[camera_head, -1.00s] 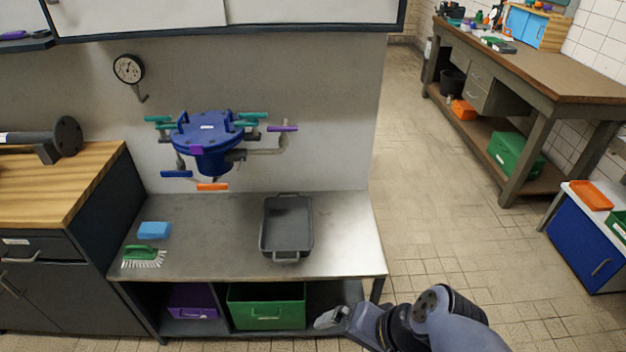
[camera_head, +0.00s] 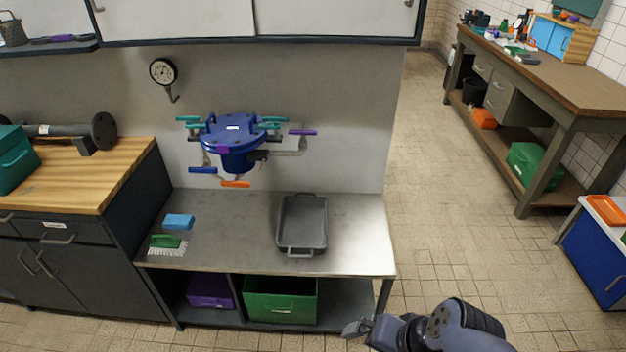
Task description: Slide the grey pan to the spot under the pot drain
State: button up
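The grey pan (camera_head: 302,224) is a rectangular tray with a handle at its near and far ends. It sits on the right half of the steel bench top (camera_head: 235,252). The blue pot (camera_head: 232,146) is mounted on the wall above the bench, with teal, purple, blue and orange valve handles. An orange handle (camera_head: 236,184) shows at its underside, where the drain seems to be. The pan stands to the right of the spot below the pot. My gripper (camera_head: 352,330) is low in front of the bench's right end, apart from the pan; its finger opening is not clear.
A blue sponge (camera_head: 178,222) and a green brush (camera_head: 166,245) lie on the bench's left part. The bench top between them and the pan is clear. A wooden-topped cabinet (camera_head: 90,180) adjoins on the left; open floor (camera_head: 430,200) lies to the right.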

aim_at(303, 229)
jog(key=i+j, duration=0.15)
jog(key=i, duration=0.25)
jog(key=i+j, duration=0.15)
jog(key=i, duration=0.2)
jog(key=i+j, duration=0.15)
jog(key=i, duration=0.25)
jog(key=u, duration=0.05)
